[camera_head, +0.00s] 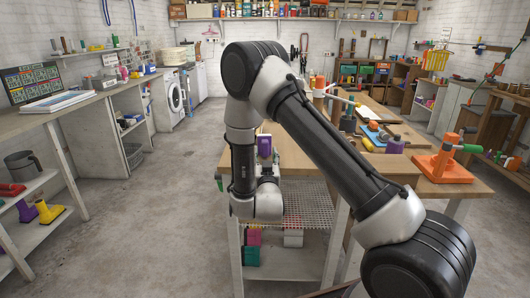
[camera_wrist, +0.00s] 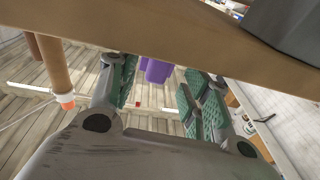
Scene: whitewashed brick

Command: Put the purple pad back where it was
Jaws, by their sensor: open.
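In the wrist view my gripper (camera_wrist: 155,84) is open, with its green-padded fingers apart. A purple thing (camera_wrist: 158,71) shows in the gap between the fingers, partly cut off by a wooden edge above it. I cannot tell whether it is the pad or how far beyond the fingertips it lies. In the head view a purple item (camera_head: 264,146) shows just beside my wrist links, at the near end of the wooden table. My gripper's fingers are hidden behind my arm in the head view.
A wooden edge (camera_wrist: 150,32) crosses the wrist view close above the fingers. An orange-tipped rod (camera_wrist: 55,70) is at left. In the head view, an orange clamp-like tool (camera_head: 437,167) sits on the right bench (camera_head: 455,188). The concrete floor at left (camera_head: 150,220) is clear.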

